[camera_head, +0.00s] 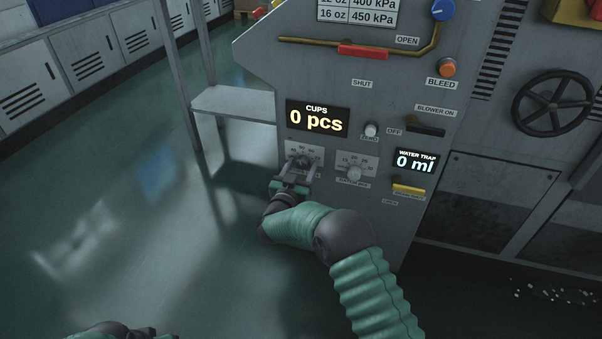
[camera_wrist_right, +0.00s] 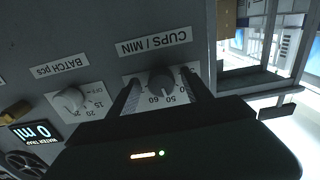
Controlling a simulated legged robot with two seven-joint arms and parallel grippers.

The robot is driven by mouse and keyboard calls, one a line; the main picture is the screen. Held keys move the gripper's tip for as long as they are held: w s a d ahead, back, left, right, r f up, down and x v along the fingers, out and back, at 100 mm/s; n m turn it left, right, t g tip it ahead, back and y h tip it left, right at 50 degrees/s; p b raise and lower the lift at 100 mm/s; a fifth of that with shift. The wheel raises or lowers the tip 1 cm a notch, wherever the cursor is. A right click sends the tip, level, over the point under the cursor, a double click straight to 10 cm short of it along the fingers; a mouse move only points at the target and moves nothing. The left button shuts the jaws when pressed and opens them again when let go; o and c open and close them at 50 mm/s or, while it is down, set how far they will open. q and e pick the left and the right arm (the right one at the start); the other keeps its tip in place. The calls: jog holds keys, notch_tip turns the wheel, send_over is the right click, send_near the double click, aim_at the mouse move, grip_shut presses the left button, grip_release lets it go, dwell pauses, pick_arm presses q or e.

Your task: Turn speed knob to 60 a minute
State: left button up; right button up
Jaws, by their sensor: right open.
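The speed knob (camera_head: 303,160) is a dark round knob on a white dial on the machine's front, below the cup counter. In the right wrist view, upside down, the knob (camera_wrist_right: 161,80) sits under the CUPS / MIN label, with 50 and 60 legible on its dial. My right gripper (camera_head: 298,172) is open, with one finger on each side of the knob; I cannot tell whether they touch it. The pointer's exact setting is not clear. Part of my left arm (camera_head: 110,330) shows at the bottom left edge; its fingers are not clear.
The batch knob (camera_head: 355,171) is close on the right. The cup display (camera_head: 317,118) reads 0 pcs and the water trap display (camera_head: 416,161) reads 0 ml. A yellow handle (camera_head: 408,189) and a black handwheel (camera_head: 552,103) are farther right. Open floor lies left.

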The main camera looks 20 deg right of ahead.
jog(key=shift+a, duration=0.15)
jog(key=shift+c, duration=0.6)
grip_shut()
jog(key=shift+r, duration=0.1)
jog(key=shift+m+p, duration=1.5)
jog(key=shift+m, duration=2.1)
jog(key=shift+o, duration=0.6)
grip_release()
